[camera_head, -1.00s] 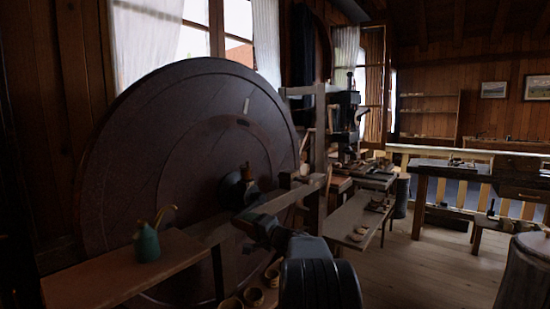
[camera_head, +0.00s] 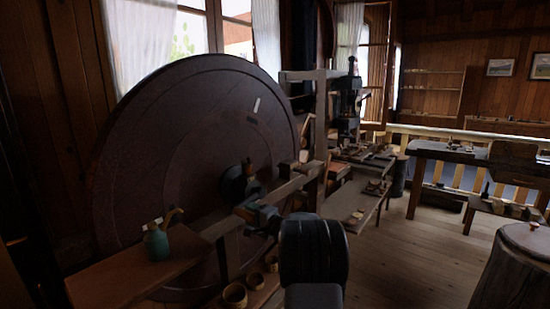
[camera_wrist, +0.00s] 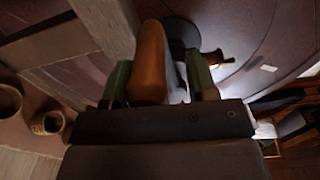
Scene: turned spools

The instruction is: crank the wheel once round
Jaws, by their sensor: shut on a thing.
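The wheel (camera_head: 160,150) is a large dark disc standing upright by the window, with a pale mark (camera_head: 256,105) near its upper right. Its dark hub (camera_head: 236,185) is right of the disc's middle, and shows in the wrist view (camera_wrist: 183,34) just beyond my fingers. My gripper (camera_head: 256,213) is in front of the hub, low and to the right. In the wrist view my gripper (camera_wrist: 160,85) has its green-padded fingers shut on an orange-brown wooden handle (camera_wrist: 150,60). How the handle joins the wheel is hidden. A small brass-coloured piece (camera_wrist: 213,58) sticks out by the hub.
A wooden frame post (camera_head: 321,140) and beam stand close right of my gripper. A green oil can (camera_head: 157,242) sits on a plank (camera_head: 120,280) at lower left. Wooden bowls (camera_head: 235,295) lie below. A round stump (camera_head: 515,265) is at right; the floor between is clear.

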